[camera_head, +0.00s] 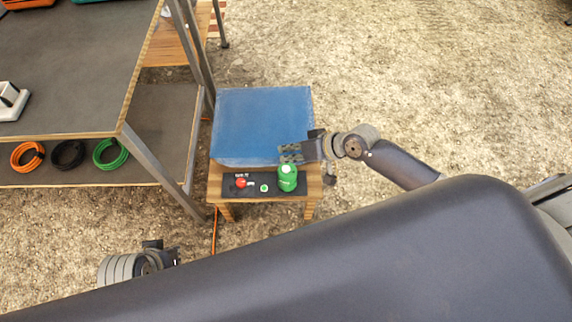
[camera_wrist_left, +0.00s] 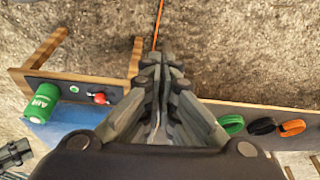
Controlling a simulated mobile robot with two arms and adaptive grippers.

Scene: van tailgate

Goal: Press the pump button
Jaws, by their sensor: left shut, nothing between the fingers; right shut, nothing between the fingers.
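A black control panel (camera_head: 215,190) lies along the front of a small wooden stand. It carries a small round green button (camera_head: 264,188), a red knob-like part (camera_head: 240,183) and a green canister (camera_head: 288,178). I cannot read which part is labelled as the pump. My right gripper (camera_head: 290,153) is shut and empty, just behind the canister at the blue box's front right; I cannot tell whether it touches. My left gripper (camera_head: 166,250) is shut and empty, left of and nearer than the stand. In the left wrist view its fingers (camera_wrist_left: 162,66) are together; the button (camera_wrist_left: 74,89) shows to their left.
A blue box (camera_head: 262,120) fills the back of the wooden stand (camera_head: 228,212). A metal-legged shelf unit (camera_head: 150,160) stands close on the left, with orange, black and green coils (camera_head: 110,153). An orange cable (camera_head: 214,232) runs down beside the stand. Open ground lies right.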

